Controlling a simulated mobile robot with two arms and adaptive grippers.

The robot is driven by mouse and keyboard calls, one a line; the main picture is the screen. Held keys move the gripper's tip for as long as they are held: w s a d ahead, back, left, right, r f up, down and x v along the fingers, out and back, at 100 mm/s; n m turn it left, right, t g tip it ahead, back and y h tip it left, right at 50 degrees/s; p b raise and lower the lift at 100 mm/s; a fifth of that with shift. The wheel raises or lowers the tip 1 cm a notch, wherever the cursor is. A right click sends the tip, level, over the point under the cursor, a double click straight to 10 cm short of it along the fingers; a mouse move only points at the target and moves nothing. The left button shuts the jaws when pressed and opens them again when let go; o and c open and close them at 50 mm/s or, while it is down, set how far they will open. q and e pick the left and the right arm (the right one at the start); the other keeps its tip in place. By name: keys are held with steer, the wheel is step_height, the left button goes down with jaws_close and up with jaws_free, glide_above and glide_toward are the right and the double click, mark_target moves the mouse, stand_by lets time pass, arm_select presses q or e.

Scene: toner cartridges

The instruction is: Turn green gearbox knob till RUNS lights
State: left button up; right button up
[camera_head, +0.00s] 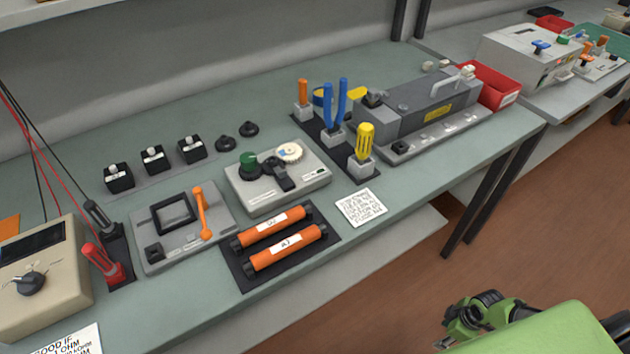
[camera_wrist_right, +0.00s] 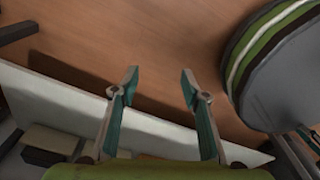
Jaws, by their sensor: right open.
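The green knob (camera_head: 248,164) stands upright on the left part of a light grey gearbox base (camera_head: 285,194) on the bench in the head view. A white toothed wheel (camera_head: 288,153) and a black crank-like part (camera_head: 281,177) sit beside it on the same base. I cannot make out a RUNS light. My right gripper (camera_head: 472,312) is low at the right, off the bench and well apart from the knob. In the right wrist view, its two fingers (camera_wrist_right: 160,76) are spread with nothing between them, above the brown floor. My left gripper is not in view.
Orange cylinders (camera_head: 282,249) lie on a dark mat in front of the gearbox. A panel with an orange lever (camera_head: 201,212) is to its left. Upright tools (camera_head: 364,142) and a grey machine (camera_head: 425,100) stand to its right. A paper note (camera_head: 361,207) lies near the bench edge.

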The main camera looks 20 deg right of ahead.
steer(key=w+d+n+b, duration=0.1)
steer(key=w+d+b, duration=0.3)
steer(key=b, duration=0.1)
steer(key=shift+d+f, duration=0.15)
steer(key=shift+d, duration=0.2)
steer(key=shift+s, duration=0.1)
jaws_close()
